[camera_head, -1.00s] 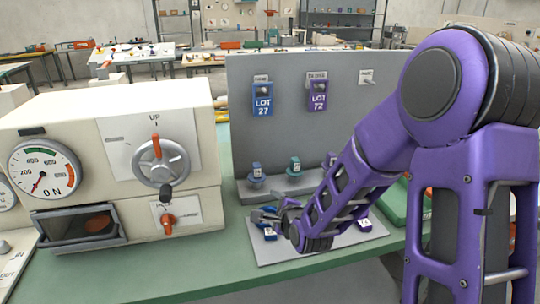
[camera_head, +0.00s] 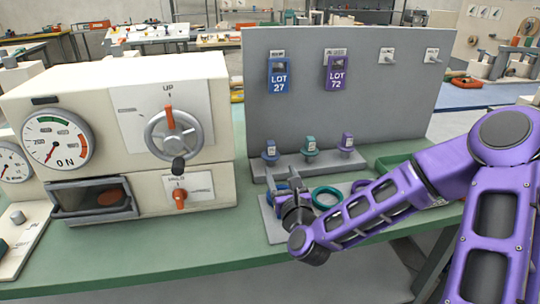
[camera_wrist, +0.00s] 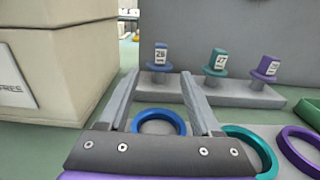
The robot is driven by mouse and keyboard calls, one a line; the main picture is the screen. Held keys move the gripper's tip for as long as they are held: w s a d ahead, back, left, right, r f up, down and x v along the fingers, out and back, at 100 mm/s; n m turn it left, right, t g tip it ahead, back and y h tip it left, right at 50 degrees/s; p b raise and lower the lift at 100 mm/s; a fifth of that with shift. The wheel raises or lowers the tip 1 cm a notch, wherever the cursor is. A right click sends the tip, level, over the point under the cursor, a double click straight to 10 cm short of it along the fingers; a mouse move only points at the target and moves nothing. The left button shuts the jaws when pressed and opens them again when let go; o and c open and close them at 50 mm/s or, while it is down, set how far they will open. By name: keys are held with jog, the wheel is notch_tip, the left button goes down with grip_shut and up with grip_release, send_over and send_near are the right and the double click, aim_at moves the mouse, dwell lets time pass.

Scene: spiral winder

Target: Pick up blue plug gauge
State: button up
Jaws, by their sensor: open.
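The blue plug gauge (camera_head: 270,152) stands upright at the left of the grey rack, its handle tag facing me. In the wrist view the blue plug gauge (camera_wrist: 160,58) shows the number 26 and sits just beyond and between the fingertips. My gripper (camera_head: 282,178) is in front of the rack with its fingers pointing towards the gauge. In the wrist view my gripper (camera_wrist: 158,80) is open and empty, with a gap between its fingertips and the gauge.
A teal gauge (camera_wrist: 216,62) and a purple gauge (camera_wrist: 267,67) stand to the right on the same rack (camera_wrist: 235,95). Blue (camera_wrist: 160,121), teal (camera_wrist: 252,148) and purple (camera_wrist: 298,148) rings lie below. A cream machine (camera_head: 110,130) is close on the left; an upright grey board (camera_head: 400,100) stands behind.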

aim_at(272, 148)
jog(key=x, duration=0.8)
jog(key=shift+w+a, duration=0.1)
jog(key=shift+w, duration=0.3)
jog(key=shift+x, duration=2.7)
jog(key=shift+r, duration=0.15)
jog(key=shift+c, duration=0.3)
grip_shut()
